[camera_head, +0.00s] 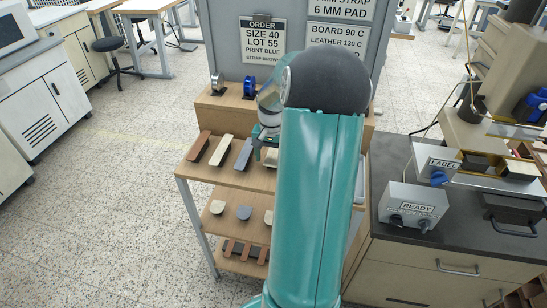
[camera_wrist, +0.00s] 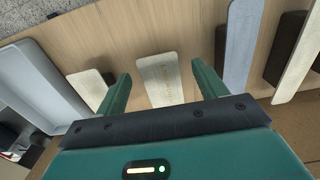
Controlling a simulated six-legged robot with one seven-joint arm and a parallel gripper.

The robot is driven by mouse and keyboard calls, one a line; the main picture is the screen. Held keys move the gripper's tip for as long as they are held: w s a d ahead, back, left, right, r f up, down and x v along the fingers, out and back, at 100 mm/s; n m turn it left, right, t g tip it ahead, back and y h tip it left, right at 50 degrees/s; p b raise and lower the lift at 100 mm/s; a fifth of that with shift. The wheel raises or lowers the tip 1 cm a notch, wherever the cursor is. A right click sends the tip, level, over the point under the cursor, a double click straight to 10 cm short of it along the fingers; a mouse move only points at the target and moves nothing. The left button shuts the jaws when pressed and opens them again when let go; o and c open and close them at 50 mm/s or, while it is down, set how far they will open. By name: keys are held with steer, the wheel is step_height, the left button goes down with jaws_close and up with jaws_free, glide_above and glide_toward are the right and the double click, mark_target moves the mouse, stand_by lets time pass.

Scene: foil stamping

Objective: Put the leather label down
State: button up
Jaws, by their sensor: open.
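A cream tag with faint stamped lettering (camera_wrist: 172,92), which looks like the leather label, lies on the wooden shelf top (camera_wrist: 140,30) in the wrist view. My gripper (camera_wrist: 160,72) is open, with one green finger on each side of the tag and a visible gap to both. In the head view my gripper (camera_head: 266,142) is at the upper shelf of the wooden rack (camera_head: 190,172), mostly hidden by my own arm. The tag cannot be made out clearly there.
Beside the tag lie another cream piece (camera_wrist: 88,88), a grey-blue strip (camera_wrist: 241,45), a long cream strip (camera_wrist: 299,60) and dark blocks (camera_wrist: 222,45). A grey tray (camera_wrist: 38,90) is at left. The READY box (camera_head: 412,207) stands on the right cabinet.

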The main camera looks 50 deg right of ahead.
mark_target(272, 161)
steer(key=shift+f, duration=0.1)
steer(key=c, duration=1.1)
step_height(272, 161, up, 3)
steer(key=shift+r, duration=0.15)
steer(key=s+a+r, duration=0.4)
steer(key=a+r, duration=0.1)
steer(key=s+a+r, duration=0.5)
steer(key=shift+s+a+r, duration=0.15)
steer(key=shift+s+a, duration=0.05)
steer(key=shift+a, duration=0.05)
